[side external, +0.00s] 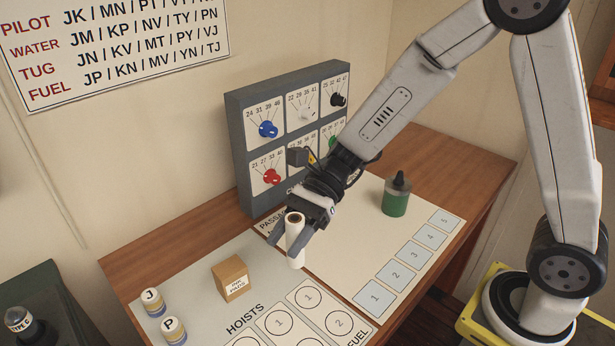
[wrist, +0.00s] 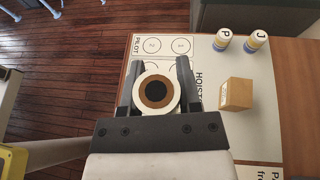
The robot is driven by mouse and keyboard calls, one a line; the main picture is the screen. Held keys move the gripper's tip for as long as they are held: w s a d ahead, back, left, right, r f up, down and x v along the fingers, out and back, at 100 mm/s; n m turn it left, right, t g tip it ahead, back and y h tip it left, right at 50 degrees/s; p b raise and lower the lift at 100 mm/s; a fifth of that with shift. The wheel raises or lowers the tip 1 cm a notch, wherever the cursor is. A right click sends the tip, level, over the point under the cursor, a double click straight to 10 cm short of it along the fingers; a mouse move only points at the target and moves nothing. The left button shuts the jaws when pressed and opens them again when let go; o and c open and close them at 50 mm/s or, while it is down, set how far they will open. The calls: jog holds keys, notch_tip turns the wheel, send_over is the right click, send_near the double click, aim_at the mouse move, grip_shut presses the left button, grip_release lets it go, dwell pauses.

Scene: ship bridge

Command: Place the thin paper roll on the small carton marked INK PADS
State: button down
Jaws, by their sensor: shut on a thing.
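The thin paper roll (side external: 295,240) is white with a brown core and stands upright between the fingers of my gripper (side external: 293,240). My gripper is shut on it. In the wrist view I look down on the roll's round end (wrist: 158,94), held between the two dark fingers (wrist: 158,88). The small brown carton (side external: 231,278) sits on the pale mat to the left of the roll in the side view, apart from it. Its label is too small to read surely. The carton (wrist: 237,93) is to the right of the roll in the wrist view. Its top is bare.
Two cylinders marked J (side external: 152,301) and P (side external: 173,330) stand left of the carton. A green bottle (side external: 396,194) stands on the right-hand mat. A grey dial panel (side external: 290,125) rises behind my gripper. The mat between roll and carton is clear.

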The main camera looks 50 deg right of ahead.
jog(key=r, duration=0.2)
jog(key=w+r, duration=0.1)
jog(key=r, duration=0.1)
jog(key=shift+r, duration=0.4)
jog(key=shift+a, duration=0.1)
send_over(223, 272)
notch_tip(223, 272, down, 9)
jog(key=shift+s+f, duration=0.2)
jog(key=shift+s, duration=0.05)
jog(key=shift+w+f, duration=0.15)
jog(key=shift+f, duration=0.8)
jog(key=shift+w+f, duration=0.1)
jog(key=shift+f, duration=0.8)
